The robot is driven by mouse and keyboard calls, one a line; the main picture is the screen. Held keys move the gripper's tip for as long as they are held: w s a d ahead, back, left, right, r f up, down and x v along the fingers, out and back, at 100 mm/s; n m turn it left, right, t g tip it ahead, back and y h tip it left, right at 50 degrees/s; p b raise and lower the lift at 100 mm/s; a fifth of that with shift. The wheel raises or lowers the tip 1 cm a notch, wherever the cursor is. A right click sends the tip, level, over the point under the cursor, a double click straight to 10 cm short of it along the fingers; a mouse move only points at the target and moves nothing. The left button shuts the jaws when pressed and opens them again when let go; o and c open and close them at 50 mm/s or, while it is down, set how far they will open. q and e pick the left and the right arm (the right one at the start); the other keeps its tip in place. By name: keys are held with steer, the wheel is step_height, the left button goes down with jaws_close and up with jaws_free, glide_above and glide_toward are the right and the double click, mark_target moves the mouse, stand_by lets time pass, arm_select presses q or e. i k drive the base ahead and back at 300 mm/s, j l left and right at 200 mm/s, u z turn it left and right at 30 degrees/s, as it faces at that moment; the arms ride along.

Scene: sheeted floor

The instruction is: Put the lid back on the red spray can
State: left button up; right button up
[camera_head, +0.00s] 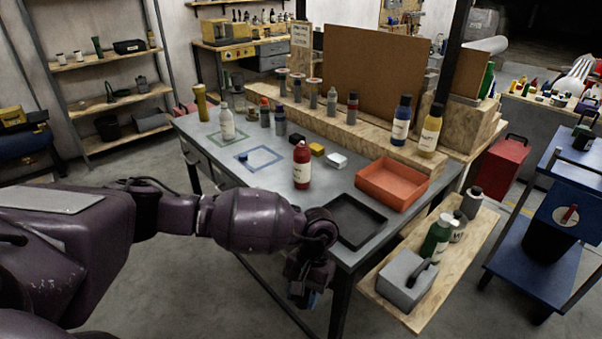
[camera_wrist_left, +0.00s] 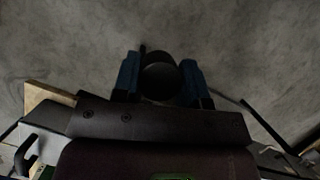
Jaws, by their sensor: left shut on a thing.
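The red spray can (camera_head: 302,170) stands upright on the grey workbench (camera_head: 228,185), between the blue outlined square and the black tray; it has a pale label. My left gripper (camera_head: 308,290) hangs low in front of the bench's near edge, below the height of the top and apart from the can. In the left wrist view the gripper (camera_wrist_left: 160,85) has its blue fingers on both sides of a dark round thing (camera_wrist_left: 160,80) and is shut on it. It looks like a lid, but the view is too dark to be sure. My right gripper is not in view.
A black tray (camera_head: 380,218) and an orange tray (camera_head: 368,186) lie right of the can. A wooden side shelf (camera_head: 467,241) with bottles juts out at right.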

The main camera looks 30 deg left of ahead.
mark_target(302, 152)
steer(key=j+z, duration=0.2)
steer(key=z, duration=0.3)
steer(key=j+z, duration=0.4)
steer(key=j, duration=0.3)
steer(key=k+j+z, duration=0.1)
steer(key=j, duration=0.4)
steer(key=k+j+z, duration=0.1)
steer(key=j, duration=0.35)
steer(key=k+j+z, duration=0.1)
steer(key=j, duration=0.35)
steer(key=k+j, duration=0.1)
steer(key=j, duration=0.3)
steer(key=k+j, duration=0.1)
steer(key=j, duration=0.3)
steer(key=k+j, duration=0.1)
steer(key=j, duration=0.3)
steer(key=k+j, duration=0.1)
steer(key=j, duration=0.3)
steer(key=k+j, duration=0.1)
steer(key=j, duration=0.3)
